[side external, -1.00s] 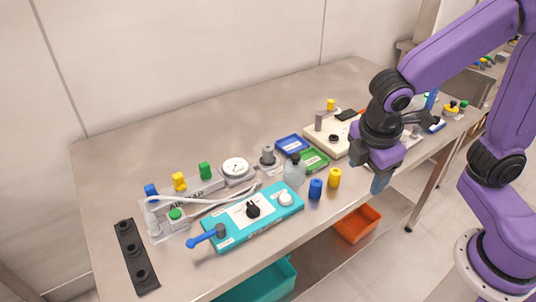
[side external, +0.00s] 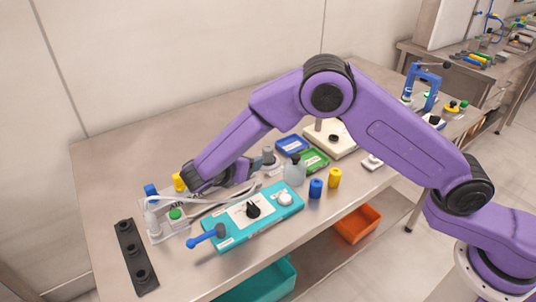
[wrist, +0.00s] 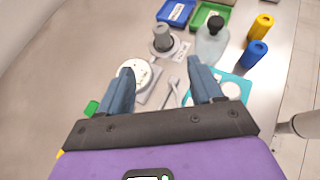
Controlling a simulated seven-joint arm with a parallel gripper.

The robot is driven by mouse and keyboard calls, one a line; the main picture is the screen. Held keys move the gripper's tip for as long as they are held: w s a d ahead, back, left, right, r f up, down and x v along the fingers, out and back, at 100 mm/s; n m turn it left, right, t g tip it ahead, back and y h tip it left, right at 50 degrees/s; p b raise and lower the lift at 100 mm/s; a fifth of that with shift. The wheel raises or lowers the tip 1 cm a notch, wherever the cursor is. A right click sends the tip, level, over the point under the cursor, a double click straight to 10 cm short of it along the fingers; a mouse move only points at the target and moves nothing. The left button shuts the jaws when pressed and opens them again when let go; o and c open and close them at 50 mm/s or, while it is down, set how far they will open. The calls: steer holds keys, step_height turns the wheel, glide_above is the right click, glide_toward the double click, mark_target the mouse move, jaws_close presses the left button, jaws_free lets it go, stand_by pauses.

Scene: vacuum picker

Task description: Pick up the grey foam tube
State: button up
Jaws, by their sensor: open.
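Two grey upright cylinders show, and I cannot tell for certain which is the foam tube. One grey cylinder (side external: 268,154) stands on a round grey base in the middle of the bench; it also shows in the wrist view (wrist: 162,38), above and beyond my fingertips. The other grey cylinder (side external: 318,125) stands on the cream board at the back right. In the side view my arm largely hides the gripper.
A clear bottle (wrist: 212,42) stands right of the nearer cylinder. Blue (wrist: 176,12) and green (wrist: 212,13) trays lie behind it. Blue (side external: 316,188) and yellow (side external: 334,178) cylinders stand near the front edge. A teal panel (side external: 233,232) and white tubing lie in front. The back-left bench is clear.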

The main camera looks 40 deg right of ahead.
mark_target(267, 150)
steer(key=x, duration=1.2)
steer(key=shift+w+d+f, duration=0.1)
steer(key=shift+w, duration=0.05)
steer(key=x, duration=0.4)
steer(key=shift+s+d, duration=0.2)
steer(key=shift+d, duration=0.15)
steer(key=shift+w+d, duration=0.3)
steer(key=shift+d, duration=0.1)
steer(key=c, duration=1.1)
